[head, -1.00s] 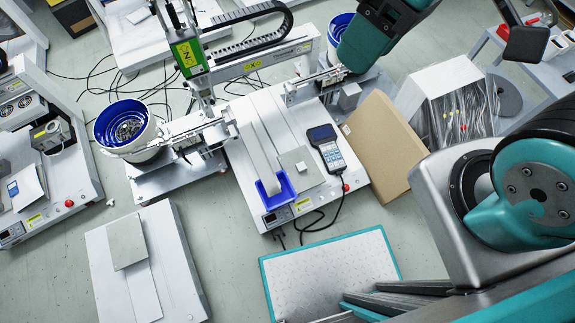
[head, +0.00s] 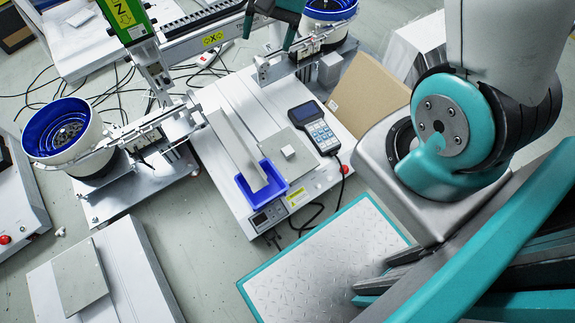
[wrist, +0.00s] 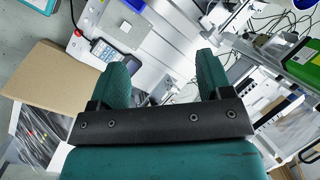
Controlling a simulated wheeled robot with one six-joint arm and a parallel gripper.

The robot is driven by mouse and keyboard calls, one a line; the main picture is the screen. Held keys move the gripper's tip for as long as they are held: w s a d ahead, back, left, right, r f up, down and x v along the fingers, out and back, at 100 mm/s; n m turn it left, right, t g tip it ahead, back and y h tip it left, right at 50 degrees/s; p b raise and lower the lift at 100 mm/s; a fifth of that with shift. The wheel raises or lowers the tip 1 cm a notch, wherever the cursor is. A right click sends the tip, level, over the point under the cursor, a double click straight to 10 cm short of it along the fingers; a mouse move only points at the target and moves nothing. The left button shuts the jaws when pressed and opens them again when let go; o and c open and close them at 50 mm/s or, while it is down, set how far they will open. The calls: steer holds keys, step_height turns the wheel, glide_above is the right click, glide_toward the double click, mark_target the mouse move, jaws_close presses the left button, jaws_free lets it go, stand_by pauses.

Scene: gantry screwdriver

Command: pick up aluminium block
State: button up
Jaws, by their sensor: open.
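The aluminium block (head: 288,151) is a small pale silver cube. It sits on a flat grey plate (head: 304,166) on the white machine base, between a blue tray and a handheld keypad. In the wrist view the block (wrist: 126,27) shows near the top, left of centre, beyond my fingers. My gripper (wrist: 162,68) is open and empty, its two dark green fingers apart. It is away from the block and not touching it.
A blue tray (head: 242,186) at the end of a grey chute is left of the block. The keypad (head: 316,128) with its cable is to the right. The gantry (head: 200,40) and a feeder bowl (head: 62,130) stand behind and left. A cardboard panel (head: 372,95) leans at right.

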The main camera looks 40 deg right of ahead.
steer(key=w+d+f+m+b, duration=0.1)
steer(key=d+f+m+b, duration=0.3)
steer(key=f, duration=0.8)
steer(key=w+d+f+m+b, duration=0.2)
steer(key=d+f+b, duration=0.3)
steer(key=f, duration=0.7)
steer(key=m+b, duration=0.4)
steer(key=b, duration=0.2)
glide_toward(288, 150)
steer(key=f+b, duration=0.1)
steer(key=b, duration=0.2)
steer(key=f+b, duration=0.2)
steer(key=b, duration=0.1)
steer(key=shift+a+m, duration=0.3)
steer(key=shift+a, duration=0.1)
steer(key=b+x, duration=0.4)
steer(key=x, duration=0.2)
steer(key=shift+a+f+b, duration=0.1)
steer(key=shift+a+b, duration=0.1)
steer(key=shift+b, duration=0.2)
steer(key=shift+c, duration=0.2)
steer(key=c, duration=1)
